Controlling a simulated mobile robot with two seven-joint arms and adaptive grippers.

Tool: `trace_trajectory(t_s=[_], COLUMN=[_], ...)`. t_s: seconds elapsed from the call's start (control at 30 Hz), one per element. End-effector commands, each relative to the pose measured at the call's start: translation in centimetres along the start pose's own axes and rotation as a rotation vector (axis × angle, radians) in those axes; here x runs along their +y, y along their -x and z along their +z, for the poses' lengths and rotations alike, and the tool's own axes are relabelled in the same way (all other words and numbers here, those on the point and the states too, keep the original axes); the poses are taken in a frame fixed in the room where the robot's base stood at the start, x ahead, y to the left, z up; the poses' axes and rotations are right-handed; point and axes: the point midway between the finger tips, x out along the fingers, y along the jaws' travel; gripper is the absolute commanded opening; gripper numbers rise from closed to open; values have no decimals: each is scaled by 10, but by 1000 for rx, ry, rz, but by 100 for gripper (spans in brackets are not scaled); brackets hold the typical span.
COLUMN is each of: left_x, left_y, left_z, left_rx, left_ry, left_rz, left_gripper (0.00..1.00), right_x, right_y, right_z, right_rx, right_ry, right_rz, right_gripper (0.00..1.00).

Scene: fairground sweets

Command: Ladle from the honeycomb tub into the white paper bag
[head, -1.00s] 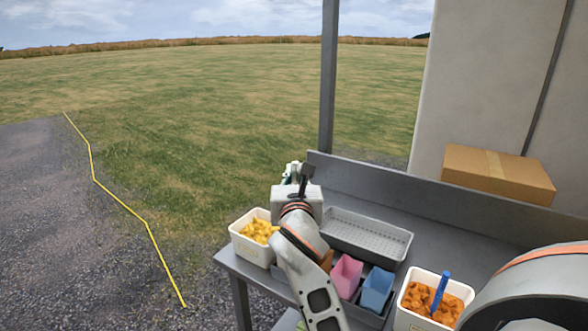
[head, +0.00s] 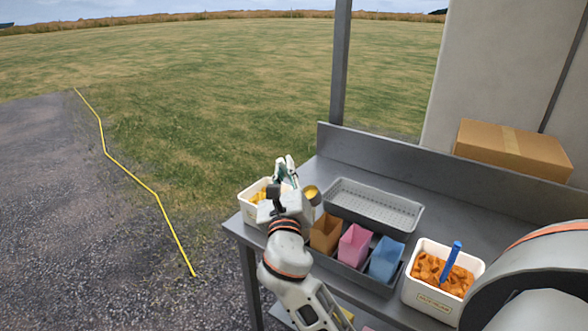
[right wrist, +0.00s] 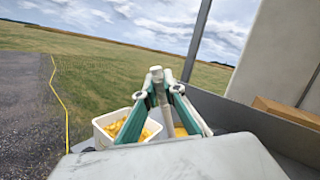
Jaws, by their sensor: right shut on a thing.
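My right gripper (head: 285,165) is shut on a pale handle, seemingly a ladle's, which shows between the fingers in the right wrist view (right wrist: 157,85). A round yellow-filled ladle bowl (head: 311,192) shows just right of the gripper, above the table. A white tub of yellow chunks (head: 252,210), apparently the honeycomb tub, stands at the table's left end, partly hidden by my gripper. It also shows in the right wrist view (right wrist: 110,125). I see no white paper bag; my right arm may hide it. My left gripper is not in view.
A brown bag (head: 325,234), a pink bag (head: 353,246) and a blue bag (head: 387,260) stand in a grey rack. Behind them is an empty grey tray (head: 375,207). A white tub of orange pieces (head: 432,300) holds a blue-handled tool (head: 452,262). A cardboard box (head: 512,150) is behind.

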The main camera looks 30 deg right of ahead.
Motion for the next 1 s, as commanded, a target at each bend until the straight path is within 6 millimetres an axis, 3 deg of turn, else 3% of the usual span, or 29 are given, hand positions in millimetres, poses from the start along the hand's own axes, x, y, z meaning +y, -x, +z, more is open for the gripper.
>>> trace_trajectory(t_s=[0.13,0.33,0.63,1.0], left_x=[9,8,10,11], left_y=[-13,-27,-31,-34], left_z=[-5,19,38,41], left_rx=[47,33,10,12], left_ry=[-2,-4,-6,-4], left_rz=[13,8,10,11], left_gripper=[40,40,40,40], right_x=[14,29,54,85], right_y=[6,14,26,41], right_z=[-4,-4,-25,-51], right_rx=[-46,-103,-216,-350], right_ry=[89,208,441,710], right_rz=[0,1,1,1], right_gripper=[0,0,0,0])
